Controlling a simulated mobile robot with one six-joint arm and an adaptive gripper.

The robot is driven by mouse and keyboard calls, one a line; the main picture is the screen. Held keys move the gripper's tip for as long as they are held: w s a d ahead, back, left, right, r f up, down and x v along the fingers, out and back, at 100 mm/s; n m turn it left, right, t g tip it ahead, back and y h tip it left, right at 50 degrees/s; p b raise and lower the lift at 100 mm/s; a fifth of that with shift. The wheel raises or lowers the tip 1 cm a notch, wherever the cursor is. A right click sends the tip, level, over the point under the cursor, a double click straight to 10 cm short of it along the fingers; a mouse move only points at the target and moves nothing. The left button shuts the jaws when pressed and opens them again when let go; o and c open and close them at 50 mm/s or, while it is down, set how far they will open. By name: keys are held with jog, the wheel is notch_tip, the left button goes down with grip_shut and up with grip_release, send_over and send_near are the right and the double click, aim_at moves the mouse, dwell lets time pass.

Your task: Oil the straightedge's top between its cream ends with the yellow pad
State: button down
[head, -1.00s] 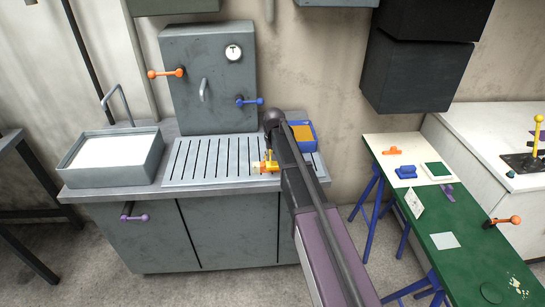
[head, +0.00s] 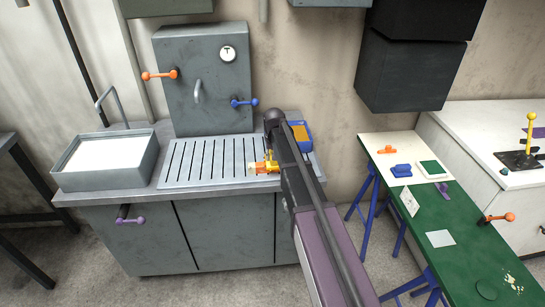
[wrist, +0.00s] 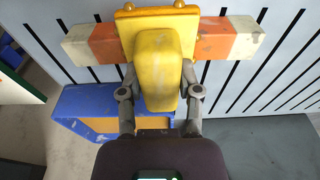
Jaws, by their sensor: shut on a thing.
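The straightedge (wrist: 217,47) is an orange bar with a cream left end (wrist: 78,46) and a cream right end (wrist: 249,37). It lies across the slatted grey top, and its middle is hidden behind the yellow pad (wrist: 158,60). My gripper (wrist: 160,95) is shut on the yellow pad, one finger on each side of it. The pad is over the middle of the bar; I cannot tell whether it touches. In the head view the pad and bar are small beside my arm.
A blue tray (wrist: 80,98) with an orange-brown filling is close to the bar; it also shows in the head view (head: 308,146). A white-filled basin (head: 105,180) stands left on the grey counter (head: 190,190). A grey cabinet (head: 195,80) with handles rises behind. A green table (head: 450,215) is at right.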

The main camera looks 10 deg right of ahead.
jog(key=shift+d, duration=0.65)
jog(key=shift+d, duration=0.1)
jog(key=shift+s+d+f, duration=0.1)
jog(key=shift+d, duration=0.55)
jog(key=shift+d, duration=0.75)
jog(key=shift+d, duration=0.1)
jog(key=shift+d, duration=0.65)
jog(key=shift+a, duration=0.15)
dwell(0.6)
